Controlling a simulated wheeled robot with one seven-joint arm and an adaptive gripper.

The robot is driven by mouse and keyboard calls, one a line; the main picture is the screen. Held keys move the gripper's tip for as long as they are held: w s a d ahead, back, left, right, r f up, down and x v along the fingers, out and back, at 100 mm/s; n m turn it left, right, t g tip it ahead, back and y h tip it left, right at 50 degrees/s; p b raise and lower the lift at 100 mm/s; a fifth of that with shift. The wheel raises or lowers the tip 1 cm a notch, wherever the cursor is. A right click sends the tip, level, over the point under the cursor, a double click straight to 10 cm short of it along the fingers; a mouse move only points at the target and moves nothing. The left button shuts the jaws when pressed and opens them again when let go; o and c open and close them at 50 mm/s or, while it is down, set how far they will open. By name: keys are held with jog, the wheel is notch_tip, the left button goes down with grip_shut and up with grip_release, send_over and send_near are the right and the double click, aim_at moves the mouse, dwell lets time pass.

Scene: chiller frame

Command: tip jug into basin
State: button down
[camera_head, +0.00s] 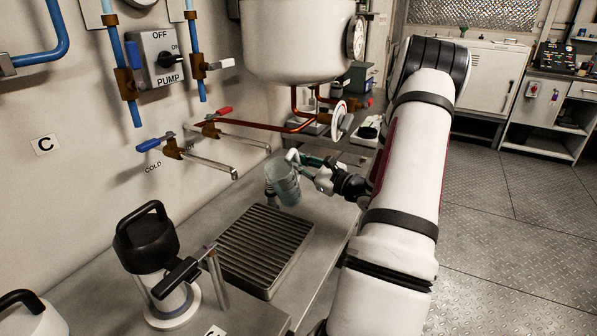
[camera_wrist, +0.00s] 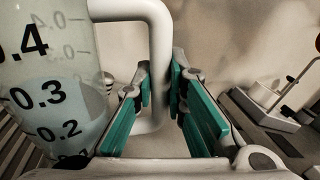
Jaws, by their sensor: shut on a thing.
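The jug (camera_head: 285,184) is a clear measuring jug with a white handle, held above the counter just beyond the far end of the slatted basin (camera_head: 264,241). In the wrist view the jug (camera_wrist: 50,85) fills the left side, with marks from 0.2 to 0.4 and liquid near the 0.3 mark. My gripper (camera_head: 308,162) is shut on the jug's handle, with teal finger pads on either side of it in the wrist view (camera_wrist: 158,110). The jug looks close to upright, with at most a slight tilt. The basin's inside is hidden under its slats.
Cold and hot taps (camera_head: 205,160) reach out from the wall above the basin. A large white tank (camera_head: 298,40) with red pipes hangs above and behind the jug. A black-topped flask (camera_head: 150,250) stands at the near left. Open floor lies to the right.

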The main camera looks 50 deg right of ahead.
aim_at(290, 167)
jog(key=n+b, duration=0.2)
jog(key=r+n+b, duration=0.1)
jog(key=n+b, duration=0.1)
jog(key=shift+a+t+y, duration=0.3)
jog(key=shift+a, duration=0.05)
jog(key=shift+r, duration=0.3)
jog(key=shift+a+f+n+b, duration=0.35)
jog(key=shift+n+b, duration=0.65)
jog(key=shift+b, duration=0.35)
jog(key=shift+s+a+n+y+b, duration=0.1)
jog(key=shift+a+n+y+b, duration=0.15)
jog(key=shift+n+b, duration=0.45)
jog(key=shift+a+r+n+y+b, duration=0.3)
jog(key=shift+n+b, duration=0.3)
jog(key=shift+b, duration=0.45)
jog(key=shift+s+a+n+t+y+b, duration=0.15)
jog(key=shift+a+n+t+y+b, duration=0.2)
jog(key=shift+a+n+b, duration=0.65)
jog(key=shift+s+a+n+b, duration=0.1)
jog(key=shift+a+n+b, duration=0.4)
jog(key=shift+n+b, duration=1.15)
jog(key=shift+m+b, duration=0.45)
jog(key=shift+b, duration=0.2)
